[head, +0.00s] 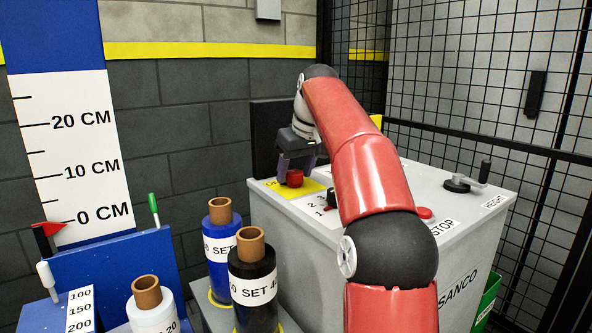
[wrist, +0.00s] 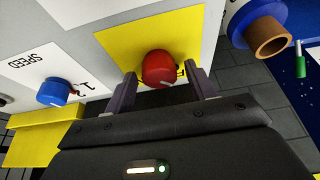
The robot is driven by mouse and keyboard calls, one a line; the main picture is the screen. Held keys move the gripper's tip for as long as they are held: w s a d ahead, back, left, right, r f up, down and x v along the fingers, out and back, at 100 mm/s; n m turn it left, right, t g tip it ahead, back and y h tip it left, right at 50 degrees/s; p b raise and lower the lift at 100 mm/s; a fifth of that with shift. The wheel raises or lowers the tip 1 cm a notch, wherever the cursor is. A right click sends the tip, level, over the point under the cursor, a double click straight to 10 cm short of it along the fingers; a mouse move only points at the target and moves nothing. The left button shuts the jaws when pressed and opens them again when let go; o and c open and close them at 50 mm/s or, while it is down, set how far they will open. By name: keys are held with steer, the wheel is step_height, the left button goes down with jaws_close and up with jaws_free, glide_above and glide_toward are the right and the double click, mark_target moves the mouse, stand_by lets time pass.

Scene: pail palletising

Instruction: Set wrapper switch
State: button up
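The wrapper switch is a red round knob (head: 295,178) on a yellow plate (head: 268,187) on top of the grey cabinet. In the wrist view the red knob (wrist: 158,68) sits between the two fingertips of my gripper (wrist: 161,76), on its yellow plate (wrist: 120,42). The fingers are apart, with a visible gap on each side of the knob. In the head view my gripper (head: 296,168) points down over the knob. The knob's pointer and most of the plate's lettering are hidden or too small to read.
A blue speed knob (wrist: 53,93) is beside the yellow plate. A red stop button (head: 424,213) and a height crank (head: 465,184) are on the cabinet (head: 290,225). Wrap rolls stand at left, blue (head: 221,270) and black (head: 252,300). A mesh fence (head: 480,75) is behind.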

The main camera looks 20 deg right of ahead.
steer(key=c, duration=0.8)
steer(key=shift+c, duration=0.2)
steer(key=shift+m, duration=0.4)
steer(key=m, duration=0.1)
steer(key=m+h, duration=0.1)
steer(key=m, duration=0.1)
steer(key=shift+a+m+h+p, duration=0.25)
steer(key=shift+m+h+p, duration=0.05)
steer(key=shift+p, duration=0.05)
steer(key=m+h, duration=0.1)
steer(key=m, duration=0.3)
steer(key=shift+w+m+g+h, duration=0.1)
steer(key=shift+m+g+h, duration=0.2)
steer(key=shift+g+h, duration=0.1)
steer(key=m+g+h, duration=0.1)
steer(key=m, duration=0.3)
steer(key=shift+w+a, duration=0.15)
steer(key=m+g, duration=0.1)
steer(key=m, duration=0.3)
steer(key=shift+m+g+h, duration=0.3)
steer(key=shift+g+h, duration=0.1)
steer(key=shift+m, duration=0.3)
